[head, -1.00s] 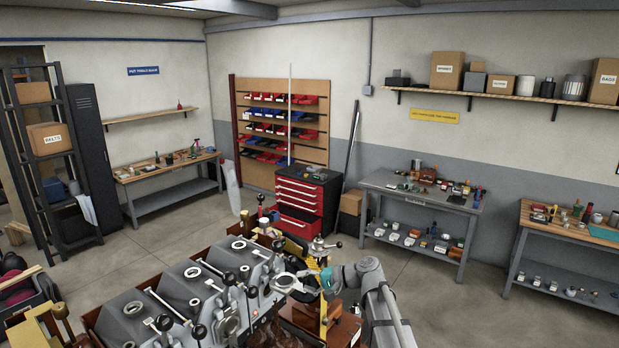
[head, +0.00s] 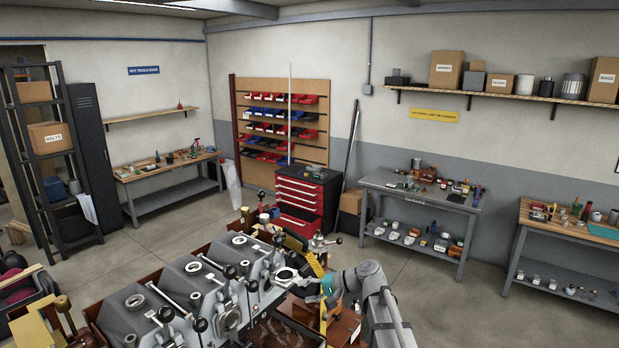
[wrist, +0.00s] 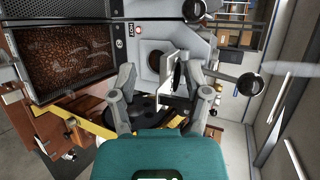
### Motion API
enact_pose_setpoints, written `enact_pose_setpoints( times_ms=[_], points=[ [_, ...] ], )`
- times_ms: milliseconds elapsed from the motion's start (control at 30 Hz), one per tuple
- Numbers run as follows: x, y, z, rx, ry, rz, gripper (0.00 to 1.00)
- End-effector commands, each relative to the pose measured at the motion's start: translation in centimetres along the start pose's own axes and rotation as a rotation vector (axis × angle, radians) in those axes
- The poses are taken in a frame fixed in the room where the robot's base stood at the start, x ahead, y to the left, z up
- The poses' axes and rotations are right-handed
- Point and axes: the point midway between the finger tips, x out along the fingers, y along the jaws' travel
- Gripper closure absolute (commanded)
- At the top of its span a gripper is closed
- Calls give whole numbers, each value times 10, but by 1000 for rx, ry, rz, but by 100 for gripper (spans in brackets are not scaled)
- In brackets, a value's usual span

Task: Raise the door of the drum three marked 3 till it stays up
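The drum front (wrist: 150,62) with its round dark opening shows in the wrist view. A small pale tag (wrist: 130,29) is on the machine above it; I cannot read it for certain. A pale flat plate (wrist: 167,88), seemingly the door, stands nearly edge-on in front of the opening's right side. My gripper (wrist: 160,78) has its fingers apart, with the plate between them, closer to the right finger. Whether that finger touches it I cannot tell. In the head view my gripper (head: 308,284) is at the right end of the drum row.
A yellow bar (wrist: 90,127) runs below. Other drums (head: 190,275) stand left in the head view.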

Motion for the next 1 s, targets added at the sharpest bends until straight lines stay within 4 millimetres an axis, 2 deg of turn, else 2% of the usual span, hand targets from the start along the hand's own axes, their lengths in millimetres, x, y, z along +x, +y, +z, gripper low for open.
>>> enact_pose_setpoints(
  times_ms=[33,267,667,1000],
  points=[
    [2,12,3,-6,0,18,38],
    [8,60,14,-46,4,129,38],
    [9,194,45,-146,1,460,38],
    [-6,300,69,-214,-12,748,38]
  ],
)
